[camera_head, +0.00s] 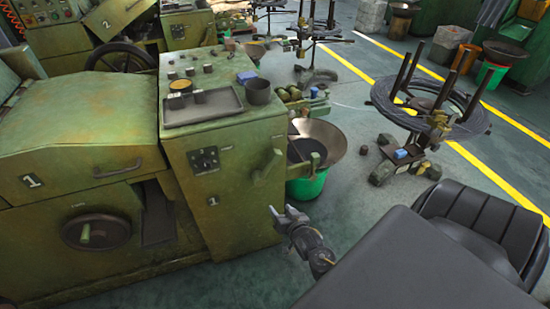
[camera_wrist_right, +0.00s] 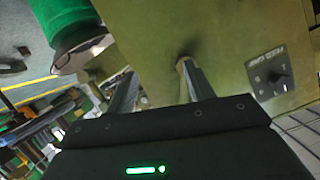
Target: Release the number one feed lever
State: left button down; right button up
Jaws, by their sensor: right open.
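The feed lever (camera_head: 268,166) is a short green handle on the front of the green machine marked 1 (camera_head: 230,190), near its right edge. It slants down to the left. My right gripper (camera_head: 284,215) is open below and slightly right of the lever in the head view, apart from it. In the right wrist view the lever (camera_wrist_right: 183,75) stands out from the green panel, close beside the right-hand finger of my open gripper (camera_wrist_right: 158,88). Whether they touch I cannot tell. My left gripper is not in view.
A labelled selector knob (camera_wrist_right: 281,82) sits on the panel near the lever. A green bucket (camera_head: 307,187) under a metal bowl (camera_head: 325,140) stands right of the machine. A wire coil stand (camera_head: 425,110) is at right.

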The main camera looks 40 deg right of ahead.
aim_at(277, 159)
jog(key=w+d+r+m+t+h+b, duration=0.2)
jog(key=d+r+m+t, duration=0.15)
jog(key=r, duration=0.95)
jog(key=x, duration=0.9)
jog(key=shift+w+d+r+p, duration=0.15)
jog(key=shift+w+d+p, duration=0.15)
jog(key=shift+d+p, duration=0.1)
jog(key=shift+w+d, duration=0.15)
jog(key=shift+w, duration=0.55)
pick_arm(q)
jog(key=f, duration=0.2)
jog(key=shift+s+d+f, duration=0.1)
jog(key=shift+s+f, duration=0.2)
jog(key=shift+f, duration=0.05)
pick_arm(e)
jog(key=shift+c, duration=0.2)
grip_shut()
